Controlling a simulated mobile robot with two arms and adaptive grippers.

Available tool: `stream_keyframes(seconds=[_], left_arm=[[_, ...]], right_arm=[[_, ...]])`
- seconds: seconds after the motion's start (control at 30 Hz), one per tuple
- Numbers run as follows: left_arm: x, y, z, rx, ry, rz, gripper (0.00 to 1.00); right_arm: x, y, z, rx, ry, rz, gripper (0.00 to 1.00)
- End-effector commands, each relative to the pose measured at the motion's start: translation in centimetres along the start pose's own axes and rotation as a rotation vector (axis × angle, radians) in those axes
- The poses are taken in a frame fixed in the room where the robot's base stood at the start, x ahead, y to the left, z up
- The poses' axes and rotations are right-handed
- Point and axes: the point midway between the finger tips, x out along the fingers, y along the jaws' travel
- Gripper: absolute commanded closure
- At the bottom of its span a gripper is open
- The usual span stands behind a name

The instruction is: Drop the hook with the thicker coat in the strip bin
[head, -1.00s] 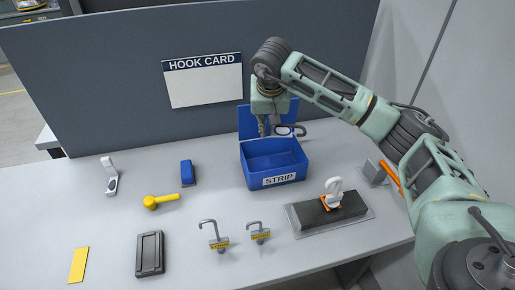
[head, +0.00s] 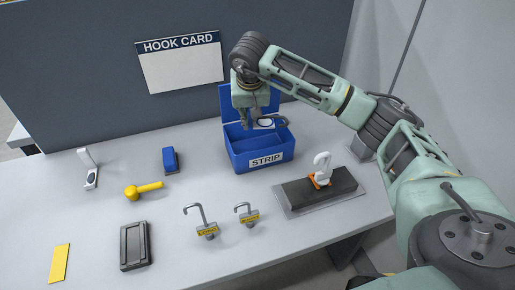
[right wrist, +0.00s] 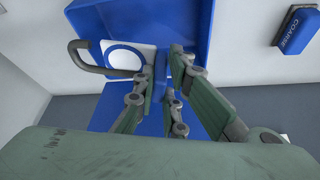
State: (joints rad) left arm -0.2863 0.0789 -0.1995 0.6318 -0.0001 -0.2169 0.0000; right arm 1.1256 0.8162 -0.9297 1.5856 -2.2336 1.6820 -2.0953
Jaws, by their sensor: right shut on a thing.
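The blue strip bin (head: 262,162) stands at the back of the table with its lid raised, and its front label reads STRIP. My right gripper (head: 248,122) points down over the bin's rear part, shut on a hook (head: 281,121) with a dark grey bent arm and a white plate marked with a blue ring. In the right wrist view the held hook (right wrist: 104,72) sticks out to the left of the fingers, above the blue bin. The gap between hook and bin floor is hard to judge. My left gripper is out of view.
Two grey hooks with yellow tags (head: 208,229) (head: 248,217) stand in front. A blue block (head: 170,160), yellow tool (head: 143,189) and black case (head: 136,246) lie left. A panel with the hook card (head: 180,65) stands behind.

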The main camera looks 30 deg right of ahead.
Motion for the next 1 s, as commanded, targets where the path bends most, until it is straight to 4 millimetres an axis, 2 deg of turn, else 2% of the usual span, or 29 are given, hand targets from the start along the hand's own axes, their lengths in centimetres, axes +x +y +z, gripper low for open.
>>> stream_keyframes(seconds=[0.1,0.13,0.37,0.57,0.73,0.87,1.0], left_arm=[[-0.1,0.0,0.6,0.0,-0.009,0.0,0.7],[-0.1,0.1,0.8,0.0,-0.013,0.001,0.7],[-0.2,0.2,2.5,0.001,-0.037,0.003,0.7],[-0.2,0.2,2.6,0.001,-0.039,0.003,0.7],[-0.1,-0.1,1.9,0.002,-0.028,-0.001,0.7],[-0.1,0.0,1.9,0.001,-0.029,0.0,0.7],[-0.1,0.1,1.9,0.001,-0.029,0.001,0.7]], right_arm=[[-0.1,0.0,-0.1,0.0,0.001,-0.001,1.0],[-0.1,0.0,-0.1,0.0,0.001,-0.001,0.87],[-0.1,0.0,-0.1,0.0,0.001,-0.001,0.68],[-0.1,0.0,0.0,0.0,0.0,-0.001,0.68],[-0.6,-0.1,-0.1,-0.001,0.002,-0.002,0.68],[-2.5,-0.1,-0.2,-0.001,0.004,-0.003,0.68],[-5.5,-0.1,-0.2,-0.002,0.005,-0.004,0.68]])
